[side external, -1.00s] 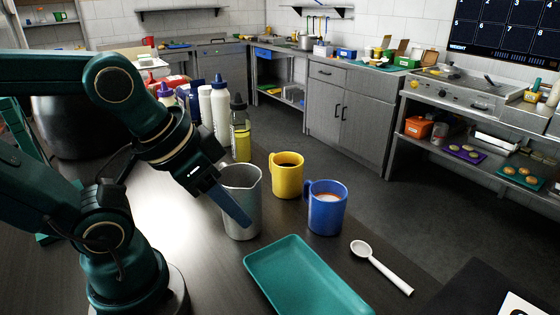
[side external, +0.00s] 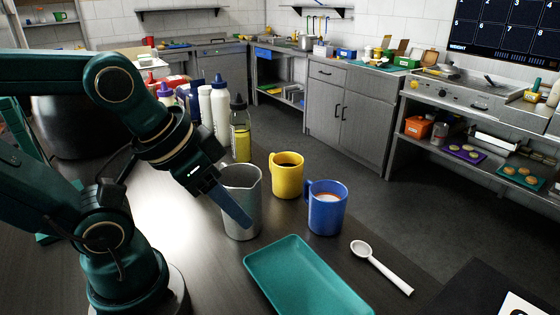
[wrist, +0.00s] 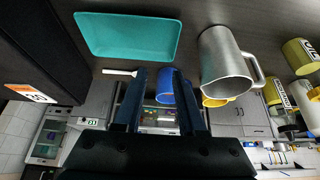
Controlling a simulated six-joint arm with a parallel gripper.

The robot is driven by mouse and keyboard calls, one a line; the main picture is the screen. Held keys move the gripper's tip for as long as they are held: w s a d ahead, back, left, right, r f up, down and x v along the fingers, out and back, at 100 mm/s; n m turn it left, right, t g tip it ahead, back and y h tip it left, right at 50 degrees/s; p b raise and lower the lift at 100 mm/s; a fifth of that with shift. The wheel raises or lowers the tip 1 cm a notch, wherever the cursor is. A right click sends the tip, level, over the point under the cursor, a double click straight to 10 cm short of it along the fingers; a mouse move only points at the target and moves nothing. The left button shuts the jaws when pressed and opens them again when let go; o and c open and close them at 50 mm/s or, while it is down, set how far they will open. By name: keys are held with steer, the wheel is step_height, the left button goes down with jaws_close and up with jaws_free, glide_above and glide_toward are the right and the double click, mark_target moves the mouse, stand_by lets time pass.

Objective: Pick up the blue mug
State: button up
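The blue mug (side external: 326,210) stands upright on the dark table with a brownish drink inside and its handle to the left. In the wrist view, part of the blue mug (wrist: 165,84) shows beyond and between my fingers, partly hidden by the right finger. My gripper (wrist: 160,76) is open and empty, with a clear gap between its two fingers. In the side view, my gripper (side external: 242,215) points down and right, left of the mug and apart from it. Only one finger shows clearly there, crossing in front of the metal pitcher.
The metal pitcher (side external: 241,178) and a yellow mug (side external: 287,178) stand left of and behind the blue mug. A teal tray (side external: 300,280) lies in front, with a white spoon (side external: 380,266) to its right. Several bottles (side external: 220,110) stand farther back.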

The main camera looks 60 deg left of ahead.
steer(key=w+a+r+n+g, duration=0.1)
steer(key=w+r+g, duration=0.1)
steer(key=w, duration=0.5)
steer(key=n+g, duration=0.2)
steer(key=n, duration=0.1)
glide_above(313, 185)
steer(key=s+d, duration=0.2)
steer(key=s, duration=0.1)
step_height(313, 185, down, 5)
steer(key=shift+g, duration=0.7)
steer(key=w+f, duration=0.1)
steer(key=w+a+f, duration=0.1)
steer(key=f, duration=0.3)
steer(key=shift+w+a, duration=0.35)
steer(key=shift+w, duration=0.05)
steer(key=shift+w+a+f+n, duration=0.1)
steer(key=shift+f+n, duration=0.2)
steer(key=shift+f, duration=2.55)
jaws_close()
steer(key=shift+w+r, duration=0.1)
